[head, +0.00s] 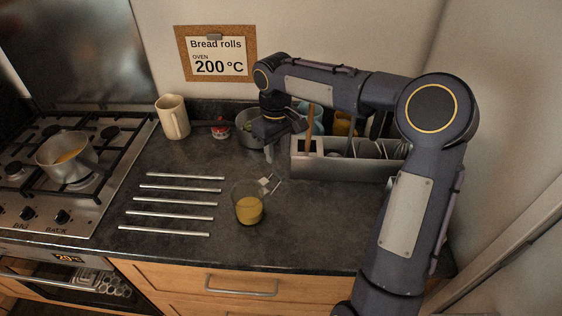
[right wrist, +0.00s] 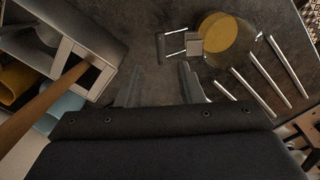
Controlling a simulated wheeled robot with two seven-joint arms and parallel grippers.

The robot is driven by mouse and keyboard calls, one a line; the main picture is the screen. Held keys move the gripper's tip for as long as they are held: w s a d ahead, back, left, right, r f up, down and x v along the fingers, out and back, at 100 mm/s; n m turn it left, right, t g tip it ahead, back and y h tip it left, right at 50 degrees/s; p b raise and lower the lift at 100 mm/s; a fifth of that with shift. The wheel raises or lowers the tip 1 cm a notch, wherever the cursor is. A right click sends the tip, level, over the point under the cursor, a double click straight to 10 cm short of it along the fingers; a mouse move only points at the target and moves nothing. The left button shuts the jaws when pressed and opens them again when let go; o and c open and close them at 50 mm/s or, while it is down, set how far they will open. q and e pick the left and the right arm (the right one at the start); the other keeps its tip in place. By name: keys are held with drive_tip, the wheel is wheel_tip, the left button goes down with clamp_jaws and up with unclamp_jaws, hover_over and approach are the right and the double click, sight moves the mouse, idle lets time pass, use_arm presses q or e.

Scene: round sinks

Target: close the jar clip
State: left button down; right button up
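A glass jar (head: 249,208) with yellow contents stands on the dark counter, and its metal clip (head: 268,184) sticks out at the upper right of the rim. In the right wrist view the jar (right wrist: 224,38) is at the top right, and the wire clip (right wrist: 178,45) extends left from it. My right gripper (head: 272,148) is above the counter behind the jar. Its two fingers (right wrist: 160,82) are spread in the right wrist view, with bare counter between them. They are apart from the clip. My left gripper is not in view.
A grey organizer (head: 340,170) with utensils stands to the right, close to my right gripper. A metal pot (head: 250,138) is behind it. Several metal bars (head: 170,203) lie left of the jar. A cream jug (head: 173,118) and a gas hob (head: 75,180) are further left.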

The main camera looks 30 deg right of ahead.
sight(278, 173)
wheel_tip(278, 173, down, 7)
drive_tip(key=shift+r+p, duration=0.1)
drive_tip(key=shift+p, duration=0.35)
